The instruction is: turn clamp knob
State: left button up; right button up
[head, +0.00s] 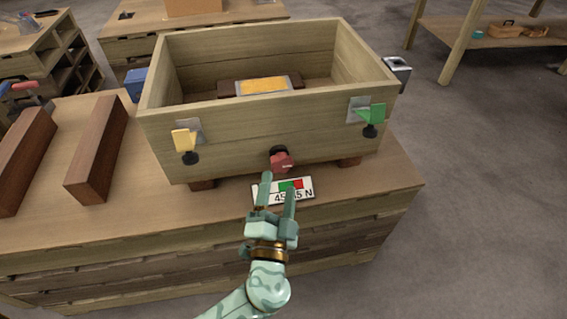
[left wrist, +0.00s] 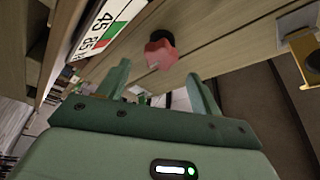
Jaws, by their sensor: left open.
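The red clamp knob (head: 282,161) sticks out of the lower front wall of the wooden box (head: 240,135), with a black collar behind it. My left gripper (head: 278,184) is open and just in front of and below the knob, its fingers pointing at the box. In the left wrist view the knob (left wrist: 160,54) is beyond and between the two open fingertips (left wrist: 160,75), apart from both. A white label (head: 303,186) with red and green fields and partly covered digits lies below the knob. My right gripper is out of view.
A yellow tab (head: 184,139) and a green tab (head: 374,114) sit on metal plates on the box front. A yellow-topped block (head: 263,86) is inside the box. Two dark beams (head: 97,150) lie on the bench at left. The bench's right front is clear.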

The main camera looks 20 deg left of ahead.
aim_at(281, 167)
pick_arm(q)
jog(key=x, duration=0.7)
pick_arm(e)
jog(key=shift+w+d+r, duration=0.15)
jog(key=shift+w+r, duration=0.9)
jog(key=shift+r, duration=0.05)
pick_arm(q)
jog(key=shift+s, duration=0.1)
jog(key=c, duration=1)
